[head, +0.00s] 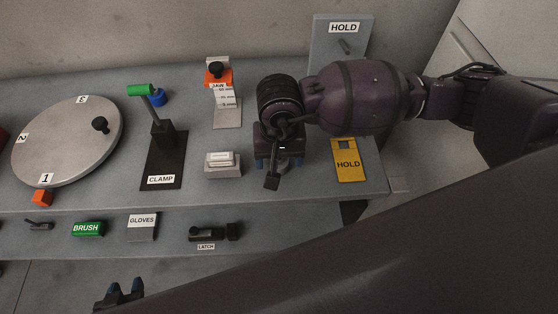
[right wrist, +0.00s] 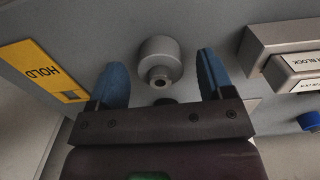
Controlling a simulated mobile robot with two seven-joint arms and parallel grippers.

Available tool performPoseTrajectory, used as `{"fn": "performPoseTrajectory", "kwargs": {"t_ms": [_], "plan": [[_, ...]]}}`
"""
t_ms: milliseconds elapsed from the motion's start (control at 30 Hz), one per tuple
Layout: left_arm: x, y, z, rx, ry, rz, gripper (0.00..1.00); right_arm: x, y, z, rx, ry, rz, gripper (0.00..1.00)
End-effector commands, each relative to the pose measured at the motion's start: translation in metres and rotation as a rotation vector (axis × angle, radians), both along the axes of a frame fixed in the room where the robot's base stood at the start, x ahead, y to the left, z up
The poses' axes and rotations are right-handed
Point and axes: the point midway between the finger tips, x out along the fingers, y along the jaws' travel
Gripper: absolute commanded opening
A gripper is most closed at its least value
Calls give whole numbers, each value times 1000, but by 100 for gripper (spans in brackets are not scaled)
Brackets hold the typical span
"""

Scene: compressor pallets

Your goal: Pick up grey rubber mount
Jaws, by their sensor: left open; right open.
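The grey rubber mount (right wrist: 160,58) shows in the right wrist view as a light grey cylinder with a narrower stub and a dark hole facing me. My right gripper (right wrist: 163,80) is open, with one blue finger on each side of the mount and visible gaps between. In the head view my right gripper (head: 272,164) is over the bench, right of the white-labelled block, and the mount is hidden by it. My left gripper (head: 122,290) is open and empty at the bottom left, in front of the bench.
A yellow HOLD tag (head: 348,161) lies right of my right gripper. The grey labelled block (head: 222,170) and the CLAMP stand (head: 162,160) are to its left. A round numbered turntable (head: 65,140) is at far left. A LATCH part (head: 208,234) lies on the lower shelf.

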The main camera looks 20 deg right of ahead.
Motion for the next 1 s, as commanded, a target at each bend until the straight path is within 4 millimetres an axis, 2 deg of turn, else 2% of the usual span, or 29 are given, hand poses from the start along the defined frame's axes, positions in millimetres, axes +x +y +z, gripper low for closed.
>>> {"fn": "performPoseTrajectory", "kwargs": {"t_ms": [200,500,567,833,1000], "plan": [[0,0,0,0,1,0,43,0,0,0,0,0,0,73],[0,0,-1,0,3,0,43,0,0,0,0,0,0,27],[0,0,-1,0,3,0,43,0,0,0,0,0,0,20],[0,0,-1,0,2,0,43,0,0,3,0,-2,0,20],[1,0,2,0,-2,0,43,1,0,21,1,-4,0,20]]}}
